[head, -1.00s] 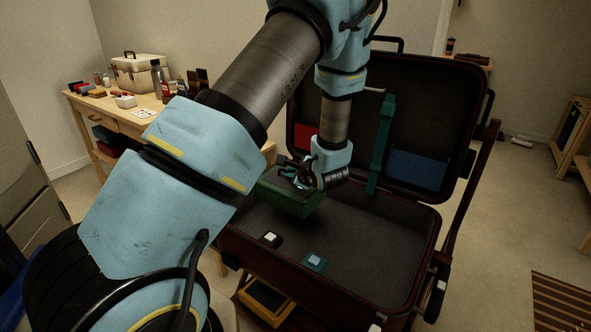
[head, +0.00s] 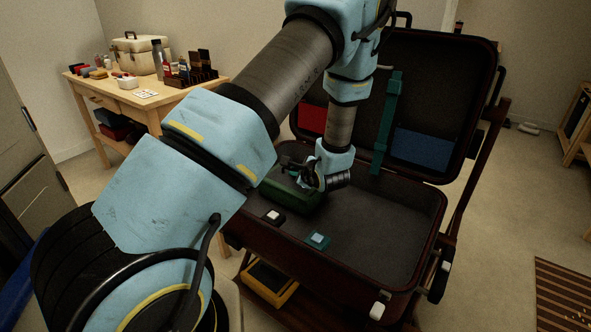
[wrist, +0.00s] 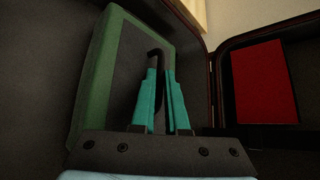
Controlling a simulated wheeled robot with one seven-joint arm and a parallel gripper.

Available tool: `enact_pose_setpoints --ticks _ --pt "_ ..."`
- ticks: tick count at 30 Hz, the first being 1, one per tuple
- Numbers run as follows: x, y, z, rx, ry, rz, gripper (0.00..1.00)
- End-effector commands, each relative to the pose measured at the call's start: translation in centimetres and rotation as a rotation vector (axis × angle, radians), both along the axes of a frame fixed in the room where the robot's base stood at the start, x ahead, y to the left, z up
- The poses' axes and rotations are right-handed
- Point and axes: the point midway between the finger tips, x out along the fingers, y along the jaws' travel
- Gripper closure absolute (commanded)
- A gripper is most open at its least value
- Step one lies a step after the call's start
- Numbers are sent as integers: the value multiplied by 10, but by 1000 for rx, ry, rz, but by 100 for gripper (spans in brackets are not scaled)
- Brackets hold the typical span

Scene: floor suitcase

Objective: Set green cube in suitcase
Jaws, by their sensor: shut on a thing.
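The green cube (head: 292,197) is a soft-looking green box with a dark top and a black loop handle. In the head view it is at the left back part of the open suitcase (head: 385,255), its lower part inside the rim. My gripper (head: 306,182) is over it, shut on the handle. In the wrist view the teal fingers of my gripper (wrist: 160,75) close around the black loop, with the green cube (wrist: 95,75) right behind them. I cannot tell whether the cube's underside touches the suitcase floor.
The suitcase lid (head: 440,90) stands open at the back, with a teal strap (head: 385,130), a red panel (head: 312,118) and a blue panel (head: 422,150). The right of the suitcase floor is bare. A wooden table (head: 150,105) with several items stands at the back left.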

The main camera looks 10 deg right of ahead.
Motion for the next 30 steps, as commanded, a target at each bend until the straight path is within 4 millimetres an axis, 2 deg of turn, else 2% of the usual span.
enact_pose_setpoints --ticks 11,30 --pt "1 0 1 -1 -2 0 100" --pt "1 0 -10 -1 -2 0 100"
